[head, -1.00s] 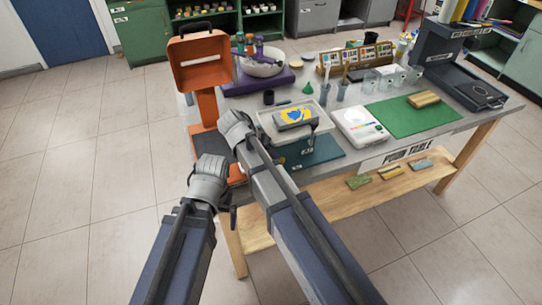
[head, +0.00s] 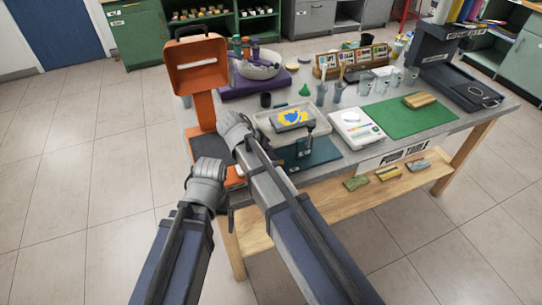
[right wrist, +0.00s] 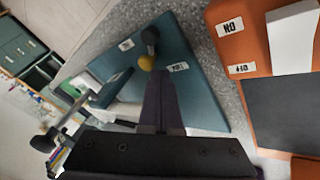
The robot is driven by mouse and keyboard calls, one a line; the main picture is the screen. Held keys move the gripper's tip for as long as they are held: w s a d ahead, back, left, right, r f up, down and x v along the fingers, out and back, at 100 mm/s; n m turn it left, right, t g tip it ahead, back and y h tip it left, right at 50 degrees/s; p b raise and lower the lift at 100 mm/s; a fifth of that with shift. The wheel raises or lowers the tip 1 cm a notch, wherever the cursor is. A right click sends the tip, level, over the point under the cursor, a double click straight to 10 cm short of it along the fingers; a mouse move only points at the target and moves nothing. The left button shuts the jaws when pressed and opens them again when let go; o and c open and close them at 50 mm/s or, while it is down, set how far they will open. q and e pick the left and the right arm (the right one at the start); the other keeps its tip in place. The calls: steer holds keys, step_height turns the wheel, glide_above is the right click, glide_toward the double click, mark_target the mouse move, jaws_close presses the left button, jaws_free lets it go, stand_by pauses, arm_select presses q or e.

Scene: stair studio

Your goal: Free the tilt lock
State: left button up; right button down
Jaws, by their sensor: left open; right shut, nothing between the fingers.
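A teal stand (head: 322,151) sits at the table's near edge and carries a pale tray (head: 263,122). A small post with a dark knob (head: 310,127) stands upright in front of the tray. In the right wrist view, the teal base (right wrist: 205,90) has two small white labels and a dark-knobbed lever (right wrist: 149,36) with a yellow ball (right wrist: 146,63). My right gripper (right wrist: 160,76) is shut and empty, its tips close to the yellow ball; contact is unclear. In the head view its tips are hidden beyond the wrist.
An orange device (head: 199,68) stands left of the stand. A white scale (head: 355,128) and green mat (head: 405,118) lie to the right. A purple base with a bowl (head: 258,68) and several cups stand behind. The floor at left is clear.

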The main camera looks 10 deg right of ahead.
steer(key=shift+s+a, duration=0.35)
steer(key=shift+s, duration=0.35)
